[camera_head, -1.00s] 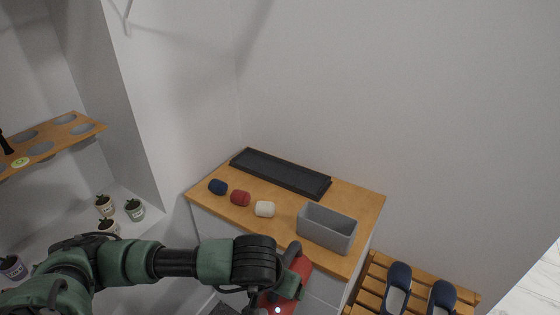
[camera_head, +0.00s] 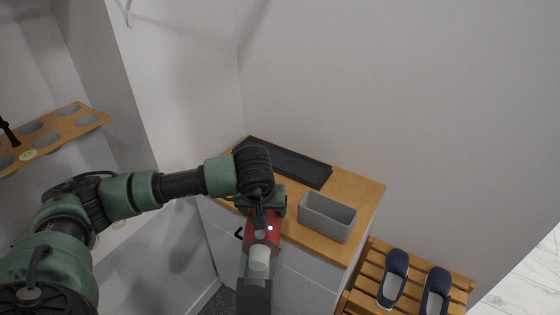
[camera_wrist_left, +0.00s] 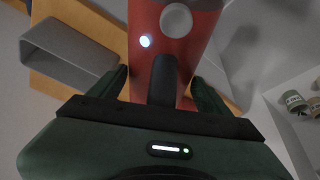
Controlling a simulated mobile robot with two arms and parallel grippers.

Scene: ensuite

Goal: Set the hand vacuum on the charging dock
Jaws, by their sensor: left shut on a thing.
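The hand vacuum (camera_head: 262,232) has a red body, a pale middle section and a dark grey end pointing down toward the bottom of the head view. My left gripper (camera_head: 265,205) is shut on its dark handle and holds it in front of the wooden-topped cabinet. In the left wrist view the red vacuum (camera_wrist_left: 193,50) runs up between the two fingers of my left gripper (camera_wrist_left: 162,85), with a small white light lit on it. I cannot pick out a charging dock for certain in either view. My right gripper is not in view.
The cabinet top (camera_head: 358,190) bears a long black tray (camera_head: 295,168) at the back and an open grey bin (camera_head: 327,218) at the right. A slatted wooden rack with blue shoes (camera_head: 394,278) stands at right. A wooden shelf with round holes (camera_head: 55,130) is at left.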

